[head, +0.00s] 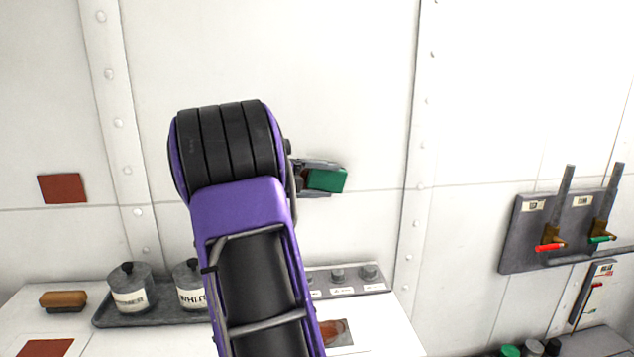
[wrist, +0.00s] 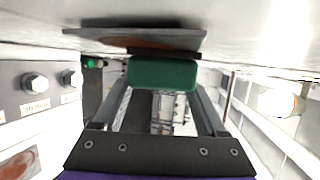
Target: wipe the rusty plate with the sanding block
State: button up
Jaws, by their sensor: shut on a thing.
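My gripper (wrist: 163,100) is shut on the green sanding block (wrist: 163,74), with one finger on each side of it. In the head view the block (head: 327,180) shows just right of my arm, in front of the white wall. In the wrist view a dark pad lies on the block's far face. A grey plate with a brown rusty patch (wrist: 135,40) lies just beyond that pad. The pad looks touching or very close to the plate; I cannot tell which. My arm hides most of this spot in the head view.
A red-brown square (head: 62,188) is on the wall. On the bench are a brush (head: 63,300), a tray (head: 108,318) with two lidded pots (head: 129,287), a knob panel (head: 345,281) and a rust-patched card (head: 337,333). A lever panel (head: 520,245) is at right.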

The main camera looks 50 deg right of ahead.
aim_at(308, 180)
jog(key=shift+s+d+r, duration=0.15)
jog(key=shift+s+d, duration=0.55)
jog(key=shift+d, duration=0.15)
jog(key=shift+w+a+p, duration=0.8)
jog(key=shift+w+a, duration=1.25)
jog(key=shift+a, duration=0.2)
jog(key=shift+w+a+f+p, duration=0.1)
jog(key=shift+w+a+p, duration=0.2)
jog(key=shift+w+a, duration=0.6)
jog(key=shift+w+a+f+p, duration=0.1)
jog(key=shift+w+a+p, duration=0.15)
jog(key=shift+w+a, duration=0.65)
jog(key=shift+s+a, duration=0.2)
jog(key=shift+s, duration=0.1)
jog(key=shift+s, duration=0.15)
jog(key=shift+s+a+b, duration=0.65)
jog(key=shift+s+a, duration=0.3)
jog(key=shift+s, duration=0.2)
jog(key=shift+s+a+b, duration=0.6)
jog(key=shift+s+a, duration=0.35)
jog(key=shift+s, duration=0.15)
